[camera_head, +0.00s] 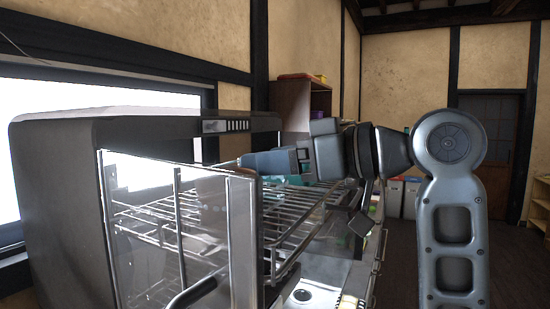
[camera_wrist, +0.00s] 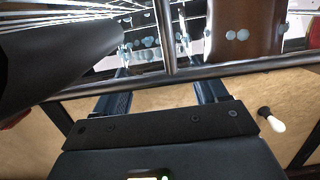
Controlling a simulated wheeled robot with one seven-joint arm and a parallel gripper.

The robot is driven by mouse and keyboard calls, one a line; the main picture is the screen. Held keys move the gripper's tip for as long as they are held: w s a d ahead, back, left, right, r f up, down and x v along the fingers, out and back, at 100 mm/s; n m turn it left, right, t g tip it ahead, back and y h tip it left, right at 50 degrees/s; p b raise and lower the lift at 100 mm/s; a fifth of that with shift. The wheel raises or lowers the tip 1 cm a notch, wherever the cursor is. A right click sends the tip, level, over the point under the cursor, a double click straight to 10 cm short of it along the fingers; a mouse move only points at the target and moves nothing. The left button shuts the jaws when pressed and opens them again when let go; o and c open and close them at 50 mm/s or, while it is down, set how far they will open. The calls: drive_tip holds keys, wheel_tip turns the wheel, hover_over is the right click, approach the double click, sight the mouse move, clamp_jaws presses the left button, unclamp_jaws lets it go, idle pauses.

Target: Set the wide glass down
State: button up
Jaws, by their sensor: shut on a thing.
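My gripper (camera_head: 250,162) reaches left over the wire racks of a dark-framed appliance, behind its clear panel. In the wrist view, my gripper (camera_wrist: 158,62) has its two fingers pointing up the picture, apart, with the tips behind a metal bar. The wide glass (camera_wrist: 145,42) is see-through and hard to make out. It shows as a clear patch with pale spots between the fingertips, and my gripper is shut on it. Its full outline and its base are hidden, so I cannot tell whether it touches a rack.
The appliance (camera_head: 110,128) has an upper wire rack (camera_head: 300,225) and a clear front panel (camera_head: 235,240) close to my arm. Metal bars (camera_wrist: 245,67) cross close to my fingers. A brown thing (camera_wrist: 245,28) stands right of them. Open floor (camera_head: 400,255) lies at right.

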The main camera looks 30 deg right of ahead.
drive_tip(key=shift+f, duration=0.2)
drive_tip(key=o, duration=0.9)
drive_tip(key=shift+r, duration=0.1)
drive_tip(key=shift+r, duration=0.2)
drive_tip(key=shift+s+d, duration=0.25)
drive_tip(key=shift+s, duration=0.05)
drive_tip(key=b+v, duration=0.1)
drive_tip(key=v, duration=1)
drive_tip(key=shift+s+b, duration=0.1)
drive_tip(key=shift+b, duration=0.3)
